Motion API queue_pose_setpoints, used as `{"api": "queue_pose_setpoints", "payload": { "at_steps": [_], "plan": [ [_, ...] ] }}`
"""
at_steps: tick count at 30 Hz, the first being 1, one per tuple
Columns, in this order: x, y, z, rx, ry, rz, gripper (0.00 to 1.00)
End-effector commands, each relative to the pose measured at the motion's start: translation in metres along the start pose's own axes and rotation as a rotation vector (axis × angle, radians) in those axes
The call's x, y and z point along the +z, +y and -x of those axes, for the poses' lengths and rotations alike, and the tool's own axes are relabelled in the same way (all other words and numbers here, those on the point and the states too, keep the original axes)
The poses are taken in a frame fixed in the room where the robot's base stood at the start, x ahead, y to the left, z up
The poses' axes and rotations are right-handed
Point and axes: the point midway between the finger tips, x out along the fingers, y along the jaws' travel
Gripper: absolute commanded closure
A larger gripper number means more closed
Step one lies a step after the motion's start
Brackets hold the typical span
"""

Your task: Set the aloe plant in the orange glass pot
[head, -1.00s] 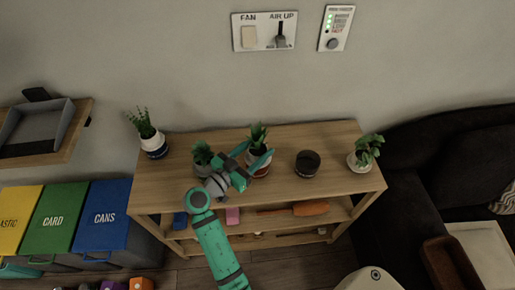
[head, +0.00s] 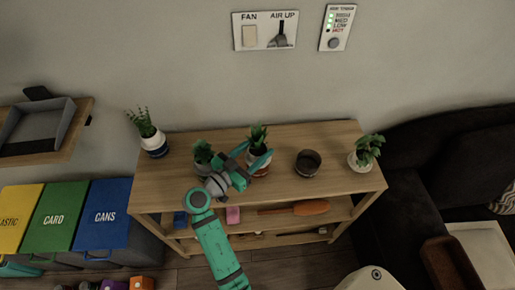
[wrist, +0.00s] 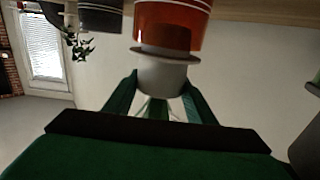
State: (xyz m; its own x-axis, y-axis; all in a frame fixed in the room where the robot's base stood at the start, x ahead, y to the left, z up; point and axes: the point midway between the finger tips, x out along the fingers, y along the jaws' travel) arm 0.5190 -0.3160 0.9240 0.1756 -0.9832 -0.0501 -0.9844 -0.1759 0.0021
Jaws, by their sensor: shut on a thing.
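The aloe plant (head: 258,134) stands roughly upright over the back middle of the shelf unit, in a pale inner pot (wrist: 162,76). My gripper (head: 259,160) is shut on this pale pot, with one finger on each side in the wrist view. The orange glass pot (wrist: 172,32) is directly beneath the pale pot; the wrist view is upside down, so it appears above. A brown rim or disc lies between them. I cannot tell whether the pale pot is inside or resting on the rim. In the head view, the orange pot (head: 261,171) is partly hidden by my gripper.
On the shelf unit's wooden top (head: 330,140), a grey-potted plant (head: 203,152) stands close left. A dark round pot (head: 308,163) is to the right. The wall is close behind.

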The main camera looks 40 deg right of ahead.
Motion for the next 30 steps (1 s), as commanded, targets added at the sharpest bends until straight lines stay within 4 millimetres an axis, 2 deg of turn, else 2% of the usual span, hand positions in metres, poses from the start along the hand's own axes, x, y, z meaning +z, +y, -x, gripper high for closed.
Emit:
{"api": "queue_pose_setpoints", "payload": {
  "at_steps": [29,30],
  "plan": [
    [0.0097,-0.0001,-0.0005,0.0,0.001,0.0,0.62],
    [0.0097,-0.0001,-0.0005,0.0,0.001,0.0,0.43]
  ]
}}
